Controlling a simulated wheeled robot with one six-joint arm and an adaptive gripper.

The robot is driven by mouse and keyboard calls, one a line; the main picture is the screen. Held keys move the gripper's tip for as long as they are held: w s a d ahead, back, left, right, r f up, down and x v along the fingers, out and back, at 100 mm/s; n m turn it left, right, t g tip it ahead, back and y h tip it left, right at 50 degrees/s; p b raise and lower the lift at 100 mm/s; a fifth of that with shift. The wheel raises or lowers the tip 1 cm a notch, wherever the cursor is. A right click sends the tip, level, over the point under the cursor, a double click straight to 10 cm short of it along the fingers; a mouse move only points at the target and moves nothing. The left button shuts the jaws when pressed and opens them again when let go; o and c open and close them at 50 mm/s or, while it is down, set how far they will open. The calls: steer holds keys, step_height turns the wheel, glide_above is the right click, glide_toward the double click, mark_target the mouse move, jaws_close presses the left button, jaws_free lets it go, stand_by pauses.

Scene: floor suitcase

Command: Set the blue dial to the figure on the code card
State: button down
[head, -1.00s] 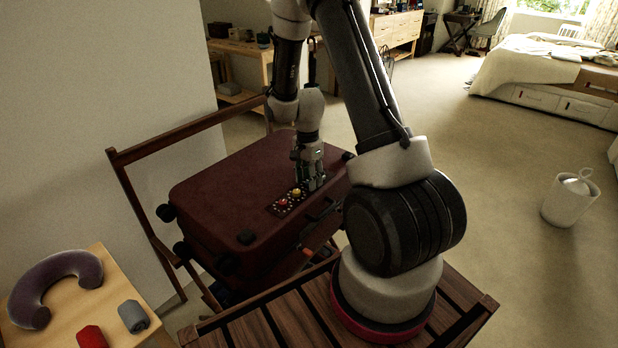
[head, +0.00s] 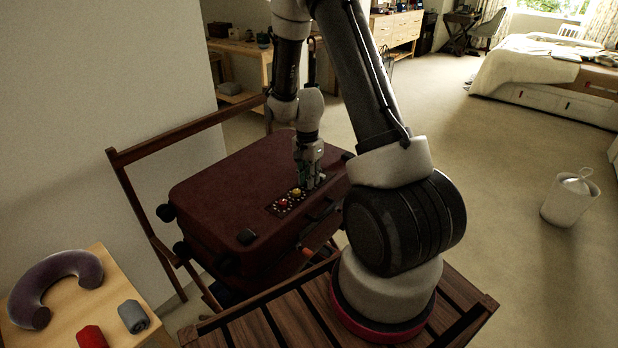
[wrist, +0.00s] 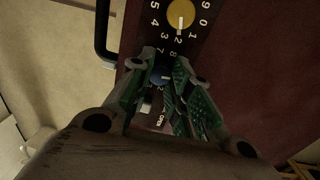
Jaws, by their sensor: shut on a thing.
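The dark red suitcase (head: 225,185) lies flat, with a dial panel near its front edge. My gripper (head: 310,186) points down at the panel's right end. In the wrist view its green-padded fingers (wrist: 167,72) are shut around the blue dial (wrist: 158,76). A pale mark shows on that dial; figures 7 and 8 are readable near it, others are hidden by the fingers. The yellow dial (wrist: 182,14) beside it has a white pointer near the 2. The red dial (head: 283,202) is further left in the head view. I cannot make out the code card.
A label reading OPEN (wrist: 160,121) is below the blue dial in the wrist view. The suitcase handle (wrist: 103,30) is close by. A small table (head: 65,315) with a neck pillow (head: 52,284) stands at lower left.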

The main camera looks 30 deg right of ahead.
steer(key=n, duration=0.5)
steer(key=shift+n, duration=0.3)
steer(key=n, duration=1.3)
steer(key=shift+n+t, duration=0.3)
steer(key=shift+n, duration=0.1)
steer(key=c, duration=1.3)
jaws_free()
